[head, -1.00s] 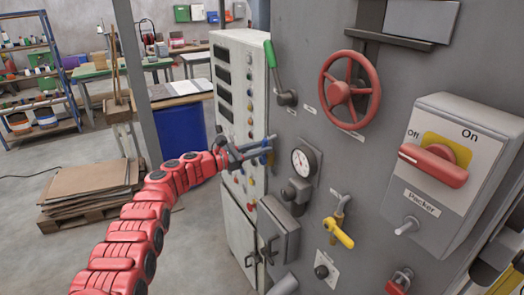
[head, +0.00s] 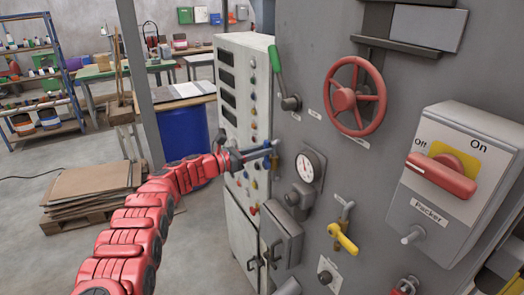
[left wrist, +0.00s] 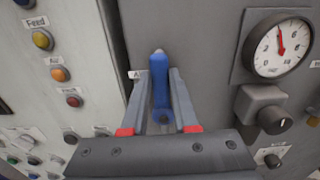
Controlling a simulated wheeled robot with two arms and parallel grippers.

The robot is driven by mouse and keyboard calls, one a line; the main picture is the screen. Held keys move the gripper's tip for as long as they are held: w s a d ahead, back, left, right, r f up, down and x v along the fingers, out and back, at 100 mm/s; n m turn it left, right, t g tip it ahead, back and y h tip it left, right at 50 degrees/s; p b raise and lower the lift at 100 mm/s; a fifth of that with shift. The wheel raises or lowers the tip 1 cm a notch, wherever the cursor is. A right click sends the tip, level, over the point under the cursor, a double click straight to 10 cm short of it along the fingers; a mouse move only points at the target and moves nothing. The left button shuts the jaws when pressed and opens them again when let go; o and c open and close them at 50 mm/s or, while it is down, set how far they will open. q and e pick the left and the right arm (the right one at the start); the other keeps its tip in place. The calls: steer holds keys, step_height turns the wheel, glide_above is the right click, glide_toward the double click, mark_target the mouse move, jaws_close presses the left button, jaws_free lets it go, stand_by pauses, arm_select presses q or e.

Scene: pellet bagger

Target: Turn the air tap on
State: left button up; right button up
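The air tap shows as a blue lever (left wrist: 160,88) in the left wrist view, pointing up along the grey machine face. A partly covered label starting with "A" is at its left. My left gripper (left wrist: 160,75) is open, with one finger on each side of the lever. Whether either finger touches it I cannot tell. In the head view, my left gripper (head: 272,148) reaches the machine's left edge, and only a bit of the blue lever (head: 274,162) shows beside the fingers. My right gripper is not in view.
A pressure gauge (head: 310,166) with a knob below it is close to the right of the gripper. A button cabinet (head: 229,110) stands at the left. A yellow-handled tap (head: 343,237), red handwheel (head: 355,96) and Packer switch (head: 442,176) are further right.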

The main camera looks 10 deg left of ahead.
arm_select(q)
steer(key=o, duration=0.4)
steer(key=shift+a, duration=0.1)
steer(key=shift+s+a+r, duration=0.1)
steer(key=shift+s+a, duration=0.15)
steer(key=shift+a, duration=0.2)
steer(key=p+v, duration=0.2)
steer(key=v, duration=1.4)
steer(key=shift+s, duration=0.15)
steer(key=shift+a, duration=0.1)
